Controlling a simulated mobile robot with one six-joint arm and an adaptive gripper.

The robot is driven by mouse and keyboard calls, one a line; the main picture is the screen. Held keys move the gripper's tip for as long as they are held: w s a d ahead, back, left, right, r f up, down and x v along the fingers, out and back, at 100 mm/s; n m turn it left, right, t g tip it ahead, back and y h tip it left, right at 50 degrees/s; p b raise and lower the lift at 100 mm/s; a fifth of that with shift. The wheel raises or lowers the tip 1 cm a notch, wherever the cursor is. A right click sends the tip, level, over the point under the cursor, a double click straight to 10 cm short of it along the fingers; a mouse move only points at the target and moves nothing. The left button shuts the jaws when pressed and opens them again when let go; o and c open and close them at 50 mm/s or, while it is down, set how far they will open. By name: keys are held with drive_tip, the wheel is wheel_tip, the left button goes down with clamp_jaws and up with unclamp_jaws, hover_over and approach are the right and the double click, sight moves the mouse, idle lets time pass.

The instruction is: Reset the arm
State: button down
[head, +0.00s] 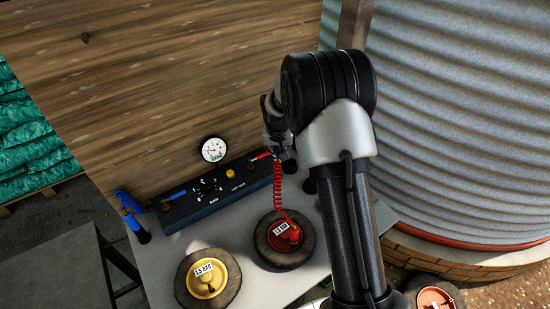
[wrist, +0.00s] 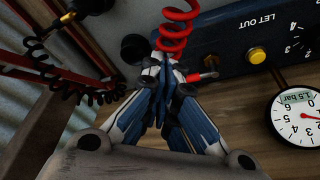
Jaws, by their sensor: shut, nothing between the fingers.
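My arm reaches up from the lower right of the head view and bends over toward the control panel. My gripper (head: 277,148) is beside the right end of the dark blue panel (head: 215,197), partly hidden by my arm. In the wrist view my gripper's fingers (wrist: 163,68) are together and empty. They are close to a red-handled lever (wrist: 203,76) and a red coiled hose (wrist: 176,30); I cannot tell whether they touch either.
The panel bears a pressure gauge (head: 214,150) and a yellow button (head: 230,174). A corrugated tank (head: 470,110) stands right; a plank wall (head: 170,80) is behind.

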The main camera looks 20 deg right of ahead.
drive_tip(key=v, duration=0.3)
drive_tip(key=shift+s+d+r, duration=0.15)
drive_tip(key=shift+d+r, duration=0.1)
drive_tip(key=shift+d, duration=0.05)
drive_tip(key=s+a+r+n, duration=0.1)
drive_tip(key=s+a+r, duration=0.1)
drive_tip(key=s+r, duration=0.65)
drive_tip(key=s+a+r+n, duration=0.1)
drive_tip(key=s+a+r, duration=0.2)
drive_tip(key=s+r, duration=0.6)
drive_tip(key=s+a+r+n, duration=0.1)
drive_tip(key=s, duration=0.9)
drive_tip(key=s+a+r+n+t+y, duration=0.1)
drive_tip(key=s+a, duration=0.1)
drive_tip(key=s, duration=0.8)
drive_tip(key=shift+s+a+r, duration=0.25)
drive_tip(key=shift+a+r, duration=0.1)
drive_tip(key=shift+r, duration=0.05)
